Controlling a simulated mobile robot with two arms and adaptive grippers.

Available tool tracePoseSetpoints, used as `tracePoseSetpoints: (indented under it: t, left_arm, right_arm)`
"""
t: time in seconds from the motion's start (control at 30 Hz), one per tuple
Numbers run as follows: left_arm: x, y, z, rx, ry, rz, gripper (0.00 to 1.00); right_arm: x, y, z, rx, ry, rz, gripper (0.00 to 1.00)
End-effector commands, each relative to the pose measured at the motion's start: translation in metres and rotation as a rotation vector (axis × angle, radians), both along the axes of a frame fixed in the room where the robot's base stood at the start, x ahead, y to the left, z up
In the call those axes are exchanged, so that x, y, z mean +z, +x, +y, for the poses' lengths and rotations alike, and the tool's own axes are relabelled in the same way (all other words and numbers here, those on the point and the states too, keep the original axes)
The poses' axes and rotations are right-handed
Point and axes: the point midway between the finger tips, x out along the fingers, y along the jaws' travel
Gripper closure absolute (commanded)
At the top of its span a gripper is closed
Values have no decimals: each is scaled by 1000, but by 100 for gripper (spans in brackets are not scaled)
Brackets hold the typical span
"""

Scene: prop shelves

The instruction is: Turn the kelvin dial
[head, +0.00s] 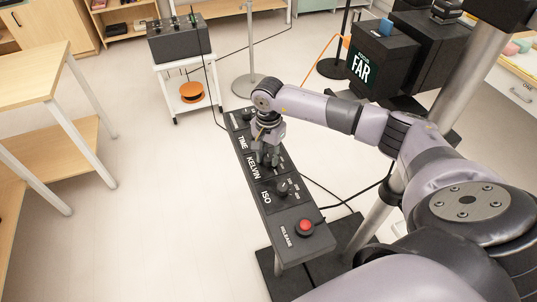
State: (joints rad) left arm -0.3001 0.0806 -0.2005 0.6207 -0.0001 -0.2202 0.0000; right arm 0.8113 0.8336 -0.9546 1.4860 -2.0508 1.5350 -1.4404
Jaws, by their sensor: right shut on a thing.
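A long black control panel (272,212) stands on legs in the middle of the head view. Its labels read TIME, KELVIN, ISO and RELEASE. My right gripper (268,158) points down at the section beside the KELVIN label and is shut on the kelvin dial there. The gripper hides most of that dial, so its setting cannot be read. The ISO dial (283,187) is uncovered just nearer to me. A red release button (305,227) sits at the near end. My left gripper is not in view.
A black box labelled FAR (362,70) stands behind my right arm. A white cart (183,78) carries a dark control box (180,40) and an orange spool (191,92). A wooden table (32,75) is at left. Cables lie on the floor; floor left of the panel is clear.

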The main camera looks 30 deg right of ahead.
Motion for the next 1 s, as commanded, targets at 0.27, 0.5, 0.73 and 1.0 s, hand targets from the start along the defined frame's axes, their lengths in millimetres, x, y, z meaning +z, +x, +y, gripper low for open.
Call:
tracePoseSetpoints:
  t: [0.27, 0.5, 0.73, 1.0]
  left_arm:
    - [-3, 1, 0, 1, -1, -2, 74]
    - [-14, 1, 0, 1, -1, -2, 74]
    - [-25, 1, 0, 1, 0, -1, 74]
    - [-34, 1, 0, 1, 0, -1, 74]
  right_arm:
    - [0, 0, 0, -33, -1, -1, 100]
    - [-2, 0, -1, -165, -1, -1, 100]
    - [-1, 1, 0, -350, 0, -3, 100]
    - [0, 0, 0, -545, 0, -2, 100]
